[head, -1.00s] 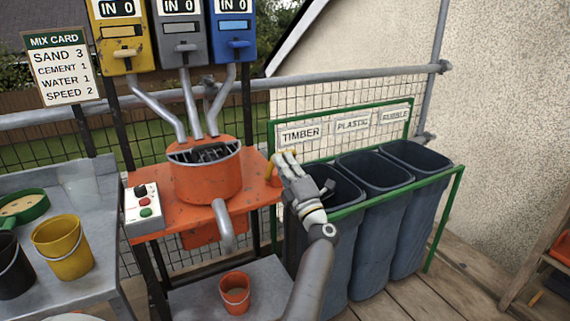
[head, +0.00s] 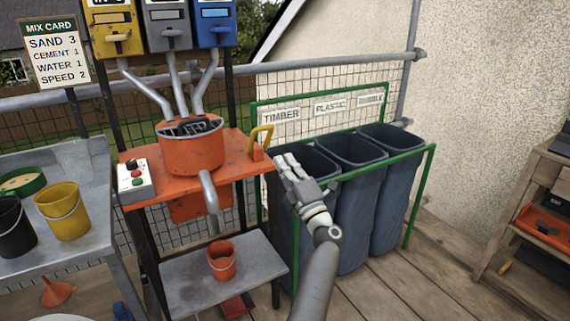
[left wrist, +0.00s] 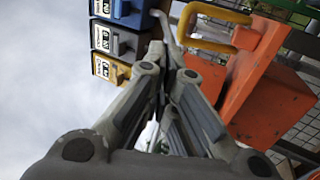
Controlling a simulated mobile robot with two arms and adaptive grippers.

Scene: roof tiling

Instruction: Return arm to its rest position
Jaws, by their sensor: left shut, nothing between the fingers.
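My left gripper (head: 284,160) is shut and empty. In the head view it appears in front of the dark-blue timber bin (head: 301,190), to the right of and slightly below the yellow handle (head: 262,137) on the orange mixer stand. In the left wrist view the closed fingers (left wrist: 174,50) point up the picture, with the yellow handle (left wrist: 190,28) and its orange block beyond to the right. I see no contact with the handle or the bin. My right gripper is not in view.
The orange mixer (head: 192,150) stands left of the gripper under three dispensers. A small orange bucket (head: 222,262) sits on the low shelf. Green rails (head: 412,200) surround the bins. A workbench with a yellow bucket (head: 63,212) is at left, a shelf rack (head: 520,225) at right.

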